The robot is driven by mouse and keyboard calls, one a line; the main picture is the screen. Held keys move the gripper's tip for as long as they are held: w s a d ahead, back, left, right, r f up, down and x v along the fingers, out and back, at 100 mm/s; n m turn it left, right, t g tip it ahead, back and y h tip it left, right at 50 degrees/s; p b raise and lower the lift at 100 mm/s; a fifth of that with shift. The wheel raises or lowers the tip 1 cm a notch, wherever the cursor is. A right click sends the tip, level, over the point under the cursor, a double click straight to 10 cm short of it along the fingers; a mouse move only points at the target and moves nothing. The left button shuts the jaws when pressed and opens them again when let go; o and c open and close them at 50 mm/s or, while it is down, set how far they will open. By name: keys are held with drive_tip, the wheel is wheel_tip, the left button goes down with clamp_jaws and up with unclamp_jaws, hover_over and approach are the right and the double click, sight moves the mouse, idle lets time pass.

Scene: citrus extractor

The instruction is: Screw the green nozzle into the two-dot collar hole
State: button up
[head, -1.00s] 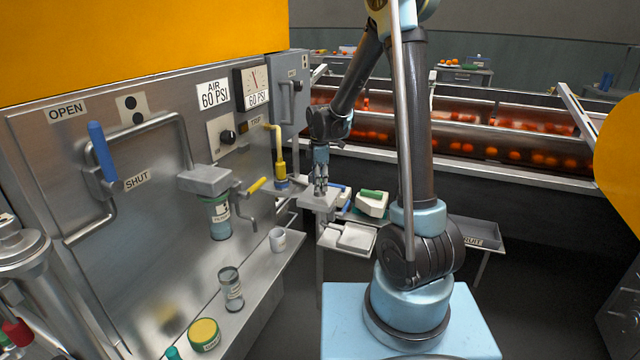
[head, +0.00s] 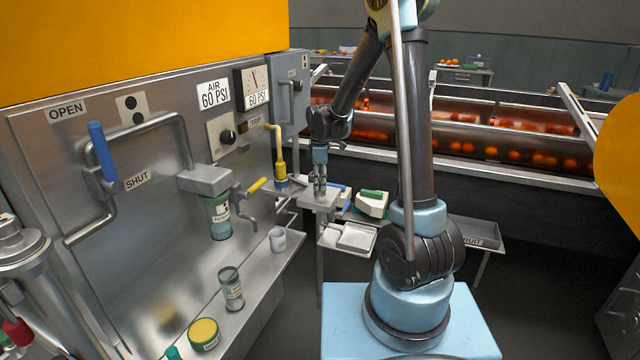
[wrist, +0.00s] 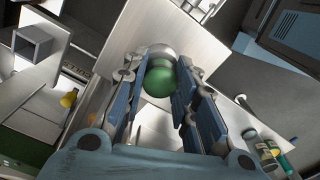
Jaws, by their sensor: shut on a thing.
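My gripper (head: 320,186) points straight down over a small metal shelf (head: 313,203) at the end of the steel panel in the head view. In the wrist view, the fingers of my gripper (wrist: 160,76) are shut on the green nozzle (wrist: 158,84), which shows as a rounded green body with a pale grey part at its far end. The nozzle is too small to make out in the head view. The two-dot collar hole cannot be told apart in either view. Whether the nozzle touches or sits in a hole is hidden.
The steel panel (head: 60,170) with pipes and a blue lever (head: 101,150) stands on the left, with a two-dot plate (head: 132,109) on it. A yellow pipe (head: 280,155) stands close left of my gripper. Trays (head: 345,238) lie below right.

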drive_tip(key=shift+w, duration=0.1)
drive_tip(key=shift+m, duration=0.8)
drive_tip(key=shift+m, duration=0.9)
drive_tip(key=shift+m, duration=0.7)
drive_tip(key=shift+m, duration=1)
